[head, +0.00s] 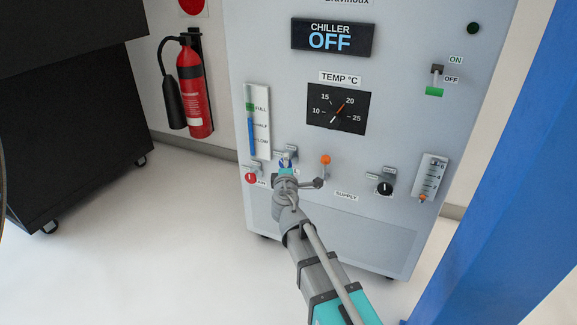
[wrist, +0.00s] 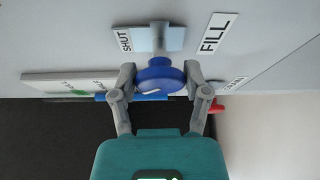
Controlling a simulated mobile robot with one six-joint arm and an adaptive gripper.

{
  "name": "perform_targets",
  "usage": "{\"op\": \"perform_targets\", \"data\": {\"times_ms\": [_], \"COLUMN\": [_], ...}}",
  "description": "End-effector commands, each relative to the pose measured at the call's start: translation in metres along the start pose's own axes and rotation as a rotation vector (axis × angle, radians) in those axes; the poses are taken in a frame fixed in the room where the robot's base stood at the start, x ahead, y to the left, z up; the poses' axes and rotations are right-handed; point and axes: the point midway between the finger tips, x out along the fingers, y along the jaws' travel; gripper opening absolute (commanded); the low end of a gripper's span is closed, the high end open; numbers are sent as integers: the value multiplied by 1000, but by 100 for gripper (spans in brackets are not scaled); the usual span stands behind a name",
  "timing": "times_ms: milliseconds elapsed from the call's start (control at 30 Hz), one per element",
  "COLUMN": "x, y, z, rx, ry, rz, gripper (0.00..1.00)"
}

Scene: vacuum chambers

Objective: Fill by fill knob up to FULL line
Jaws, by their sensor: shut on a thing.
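The blue fill knob (wrist: 160,76) sits between SHUT (wrist: 125,40) and FILL (wrist: 214,34) labels in the wrist view. My gripper (wrist: 158,82) is shut on it, one finger on each side. In the head view my gripper (head: 286,168) hides most of the knob at the chiller's lower left. The level gauge (head: 257,95) is a white strip marked FULL, HALF and LOW. Its blue column (head: 251,138) rises past HALF to about the green band by FULL; the exact top is too small to tell.
A red knob (head: 251,177) is left of my gripper. An orange-tipped lever (head: 325,160) and black knob (head: 384,188) are to its right. The chiller display (head: 330,39) reads OFF. A blue post (head: 490,180) stands right; a fire extinguisher (head: 195,95) hangs left.

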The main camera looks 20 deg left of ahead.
Motion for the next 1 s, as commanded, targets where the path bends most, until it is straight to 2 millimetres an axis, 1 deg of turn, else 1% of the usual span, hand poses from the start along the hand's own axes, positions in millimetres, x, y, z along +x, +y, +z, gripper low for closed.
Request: {"op": "perform_targets", "data": {"times_ms": [100,133,300,767,867,1000], "x": [1,1,1,-1,-6,-18], "y": [0,0,0,0,0,0], "z": [-2,-2,-1,0,0,0], "rx": [0,0,-1,-1,-1,-1], "ry": [4,4,3,1,1,2], "rz": [0,0,0,0,0,0], "gripper": [13,64,96,96,96,96]}}
